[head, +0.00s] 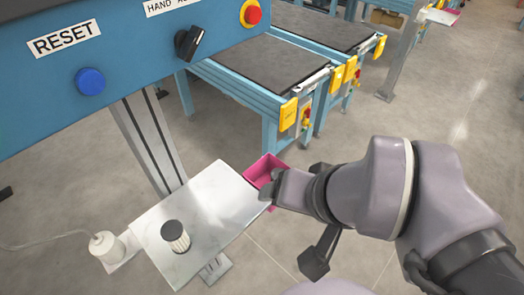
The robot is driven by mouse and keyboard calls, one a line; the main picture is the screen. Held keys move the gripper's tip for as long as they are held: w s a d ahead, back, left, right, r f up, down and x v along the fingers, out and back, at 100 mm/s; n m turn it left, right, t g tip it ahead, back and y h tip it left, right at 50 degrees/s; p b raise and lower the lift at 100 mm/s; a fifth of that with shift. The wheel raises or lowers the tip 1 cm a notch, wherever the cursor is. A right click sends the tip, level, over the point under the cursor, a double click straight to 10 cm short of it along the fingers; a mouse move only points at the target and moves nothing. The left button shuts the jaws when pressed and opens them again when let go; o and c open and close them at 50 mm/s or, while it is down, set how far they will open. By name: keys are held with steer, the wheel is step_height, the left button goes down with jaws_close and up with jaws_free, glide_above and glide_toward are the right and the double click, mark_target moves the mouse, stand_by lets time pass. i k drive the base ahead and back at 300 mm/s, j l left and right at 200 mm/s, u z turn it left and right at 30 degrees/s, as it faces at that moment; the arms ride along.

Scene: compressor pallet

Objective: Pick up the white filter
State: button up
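A small filter (175,237) stands upright on the pale metal plate (215,195). It has a dark round top and a white pleated side. My gripper (268,187) is at the right, over or beside the pink bin (262,166), well apart from the filter. The gripper is small and seen from behind, so I cannot tell whether its fingers are open or shut. Part of the bin is hidden behind my gripper.
A white cylindrical device (106,246) with a cable stands at the plate's left edge. A blue control panel (120,55) with a RESET button (90,81) hangs above on a metal post (147,140). Blue conveyor tables (270,65) stand behind. Open floor lies below the plate.

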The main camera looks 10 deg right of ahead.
mark_target(172, 231)
steer(key=k+u, duration=0.1)
steer(key=u, duration=0.3)
steer(key=k+u, duration=0.1)
steer(key=u, duration=0.7)
steer(key=i+j, duration=0.15)
steer(key=j, duration=0.15)
steer(key=i+j, duration=0.15)
steer(key=j, duration=0.15)
steer(key=i+j+z, duration=0.1)
steer(key=j, duration=0.2)
steer(key=i+j, duration=0.15)
steer(key=j, duration=0.2)
